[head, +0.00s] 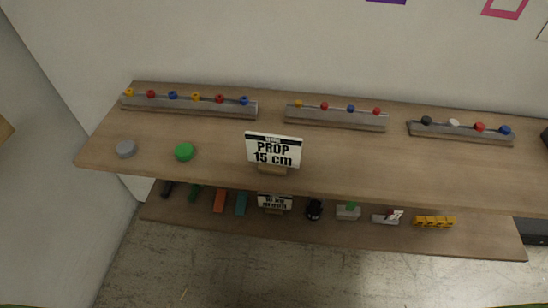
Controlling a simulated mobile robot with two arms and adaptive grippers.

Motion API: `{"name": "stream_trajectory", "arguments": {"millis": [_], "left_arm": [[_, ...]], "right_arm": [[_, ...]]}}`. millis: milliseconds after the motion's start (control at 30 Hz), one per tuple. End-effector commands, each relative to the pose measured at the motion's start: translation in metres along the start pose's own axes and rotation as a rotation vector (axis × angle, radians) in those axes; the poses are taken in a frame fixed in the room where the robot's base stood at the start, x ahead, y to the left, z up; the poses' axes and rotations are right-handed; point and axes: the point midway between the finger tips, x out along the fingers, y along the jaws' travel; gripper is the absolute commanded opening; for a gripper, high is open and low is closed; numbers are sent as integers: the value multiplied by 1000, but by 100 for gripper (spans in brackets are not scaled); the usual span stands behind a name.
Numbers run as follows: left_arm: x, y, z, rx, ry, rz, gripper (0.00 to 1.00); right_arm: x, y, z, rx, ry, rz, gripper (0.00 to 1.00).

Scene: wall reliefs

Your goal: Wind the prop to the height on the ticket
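A white ticket (274,150) reading "PROP 15 cm" stands upright in a small wooden holder near the front of the wooden shelf top. I cannot make out a prop with a winding part for certain. A small black object (314,210) stands on the lower shelf, and beside it is a grey block with a green top (348,211); what they are is too small to tell. Neither of my grippers shows in the head view.
The lower shelf holds coloured blocks, a second ticket (274,202) and a yellow rack (434,222). Concrete floor in front is clear.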

Motion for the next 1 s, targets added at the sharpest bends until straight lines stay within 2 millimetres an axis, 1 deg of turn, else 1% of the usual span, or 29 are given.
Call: {"name": "stream_trajectory", "arguments": {"millis": [200,433,467,500,567,600,733,767,800,1000], "left_arm": [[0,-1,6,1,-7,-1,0],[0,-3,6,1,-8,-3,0],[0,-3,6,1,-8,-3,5],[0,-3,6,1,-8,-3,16],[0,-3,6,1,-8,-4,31],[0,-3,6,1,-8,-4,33],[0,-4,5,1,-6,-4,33],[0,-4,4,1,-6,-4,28],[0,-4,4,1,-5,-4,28],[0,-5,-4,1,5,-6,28]], "right_arm": [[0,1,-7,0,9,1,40],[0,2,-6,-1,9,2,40],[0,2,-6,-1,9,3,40],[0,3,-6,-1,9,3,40],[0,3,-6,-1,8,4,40],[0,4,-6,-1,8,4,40],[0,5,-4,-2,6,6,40],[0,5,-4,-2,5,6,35],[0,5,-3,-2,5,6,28],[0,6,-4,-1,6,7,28]]}}
